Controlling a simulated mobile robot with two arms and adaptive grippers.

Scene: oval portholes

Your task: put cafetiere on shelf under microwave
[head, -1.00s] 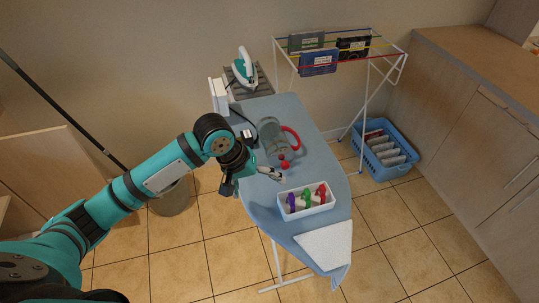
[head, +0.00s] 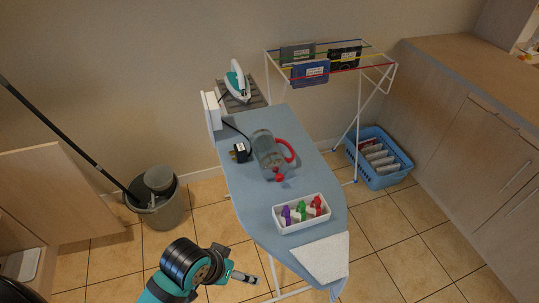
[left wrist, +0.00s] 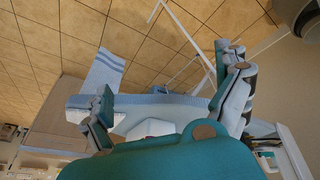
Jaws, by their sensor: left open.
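The cafetiere (head: 266,150), a clear glass jug with a red handle and a red knob, is on the blue ironing board. It appears to lie on its side, with the knob end towards me. My left gripper (head: 246,277) is open and empty, low in the head view, off the board's near left side and well apart from the cafetiere. In the left wrist view its two fingers (left wrist: 170,105) are spread with nothing between them. My right gripper, the microwave and its shelf are not in view.
On the ironing board (head: 247,190) are a white tray (head: 277,228) of coloured pegs, a black plug (head: 239,153) and a white cloth (head: 322,260). An iron (head: 237,82) stands at its far end. A drying rack (head: 351,125), blue basket (head: 381,181) and bucket (head: 166,213) stand around it.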

